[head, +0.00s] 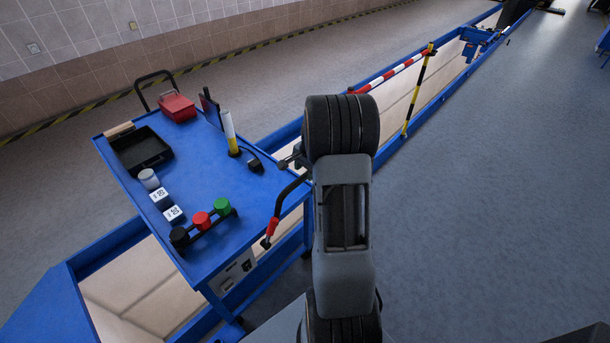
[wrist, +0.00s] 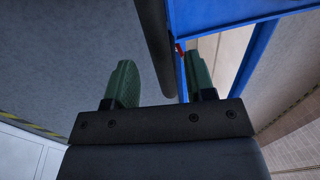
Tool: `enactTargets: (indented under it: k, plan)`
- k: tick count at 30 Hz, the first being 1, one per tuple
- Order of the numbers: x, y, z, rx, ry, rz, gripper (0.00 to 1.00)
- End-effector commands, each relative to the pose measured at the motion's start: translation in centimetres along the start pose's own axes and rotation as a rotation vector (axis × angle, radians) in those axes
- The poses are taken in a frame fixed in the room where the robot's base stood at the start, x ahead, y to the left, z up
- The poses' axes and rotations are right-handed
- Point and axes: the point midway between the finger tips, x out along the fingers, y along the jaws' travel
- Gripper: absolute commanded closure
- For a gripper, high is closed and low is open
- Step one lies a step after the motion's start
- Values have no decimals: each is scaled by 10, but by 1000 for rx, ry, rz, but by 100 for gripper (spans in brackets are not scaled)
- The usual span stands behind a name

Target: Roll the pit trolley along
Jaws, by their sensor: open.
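The blue pit trolley (head: 205,225) stands across the pit in the head view, its flat top loaded with small items. A dark bar (wrist: 152,40), which looks like the handle, runs between the fingers. I cannot tell whether it touches either one. The trolley's blue frame (wrist: 210,20) is just beyond. The fingers cannot be made out in the head view.
On the top are a dark tray (head: 140,150), a red box (head: 177,107) and red (head: 201,220) and green (head: 222,206) round pieces. The pit runs to the upper right, crossed by a red-white barrier (head: 392,74). Grey floor (head: 500,200) is clear at right.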

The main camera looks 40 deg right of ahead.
Motion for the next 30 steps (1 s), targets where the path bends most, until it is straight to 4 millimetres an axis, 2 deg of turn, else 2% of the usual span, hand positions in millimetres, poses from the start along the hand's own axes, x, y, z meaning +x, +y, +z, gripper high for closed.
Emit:
enactTargets:
  k: [3, 7, 20, 30]
  plan:
    - [15, 0, 0, 0, -1, 1, 50]
    - [25, 0, 0, -1, -1, 1, 50]
    - [31, 0, 0, -2, 1, 0, 50]
    - [31, 0, 0, -2, 1, 0, 82]
